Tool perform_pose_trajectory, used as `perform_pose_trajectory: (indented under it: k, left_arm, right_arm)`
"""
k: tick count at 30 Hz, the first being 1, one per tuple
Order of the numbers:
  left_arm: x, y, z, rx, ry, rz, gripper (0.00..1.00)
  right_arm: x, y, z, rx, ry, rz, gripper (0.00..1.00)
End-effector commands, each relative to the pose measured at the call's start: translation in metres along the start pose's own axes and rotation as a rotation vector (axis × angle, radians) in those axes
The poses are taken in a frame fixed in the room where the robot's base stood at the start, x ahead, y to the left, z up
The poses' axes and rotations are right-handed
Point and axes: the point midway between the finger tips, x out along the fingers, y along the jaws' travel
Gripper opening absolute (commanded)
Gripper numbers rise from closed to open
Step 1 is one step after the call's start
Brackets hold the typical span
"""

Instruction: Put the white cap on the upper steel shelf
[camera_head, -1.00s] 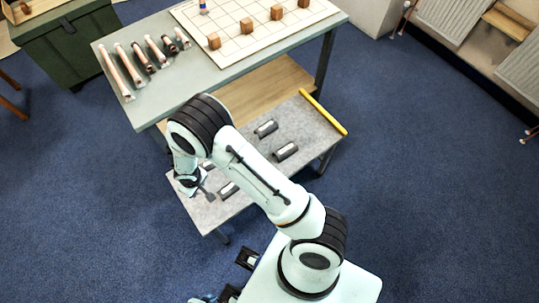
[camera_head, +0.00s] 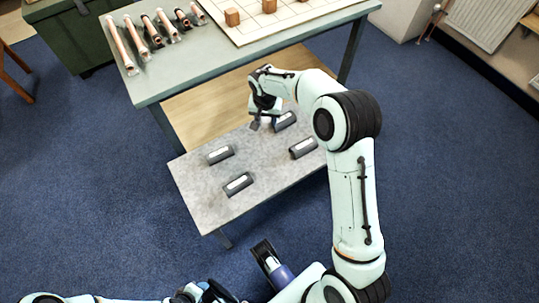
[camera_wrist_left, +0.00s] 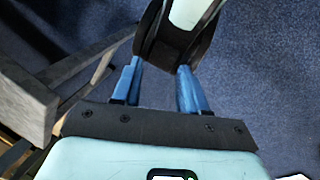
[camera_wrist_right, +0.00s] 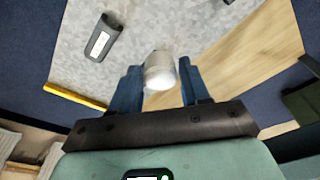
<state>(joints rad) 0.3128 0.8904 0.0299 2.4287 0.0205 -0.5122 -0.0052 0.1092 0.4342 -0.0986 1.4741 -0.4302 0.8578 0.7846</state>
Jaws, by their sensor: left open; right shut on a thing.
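The white cap (camera_wrist_right: 160,72) shows between the blue fingers of my right gripper in the right wrist view; the gripper is shut on it. In the head view my right gripper (camera_head: 261,116) hangs over the far part of the low speckled table (camera_head: 200,182), close to the bench. The cap cannot be made out there. My left gripper (camera_wrist_left: 158,82) is open in the left wrist view, with nothing held between its blue fingers; a dark and pale arm part shows beyond them. I cannot tell which surface is the upper steel shelf.
Several dark holders with pale labels, such as one at the front (camera_head: 238,184), lie on the low table. A yellow bar (camera_wrist_right: 75,97) lies along its edge. The grey-green bench (camera_head: 165,82) carries copper pipes (camera_head: 121,45) and a board with wooden blocks (camera_head: 232,17). A wooden shelf (camera_head: 200,112) sits below.

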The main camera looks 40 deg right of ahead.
Motion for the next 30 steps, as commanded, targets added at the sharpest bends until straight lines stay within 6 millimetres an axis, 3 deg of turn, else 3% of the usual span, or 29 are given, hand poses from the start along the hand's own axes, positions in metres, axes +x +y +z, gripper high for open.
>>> perform_pose_trajectory:
  k: [1,8,22,26,30]
  left_arm:
    - [0.012,-0.003,-0.003,-0.001,0.008,-0.001,0.43]
    - [0.023,-0.006,-0.013,-0.002,0.036,-0.001,0.43]
    - [0.051,-0.018,-0.058,-0.012,0.161,-0.009,0.43]
    - [0.055,-0.020,-0.068,-0.014,0.189,-0.011,0.43]
    - [0.059,-0.024,-0.060,-0.019,0.165,-0.018,0.43]
  right_arm:
    - [0.003,0.004,-0.006,0.034,0.002,0.003,0.18]
    - [0.001,0.014,-0.014,0.097,-0.001,0.015,0.18]
    - [0.118,0.015,0.004,0.096,-0.004,0.017,0.18]
    - [0.140,0.015,0.007,0.096,-0.002,0.016,0.18]
    - [0.148,0.015,0.008,0.096,0.000,0.015,0.18]
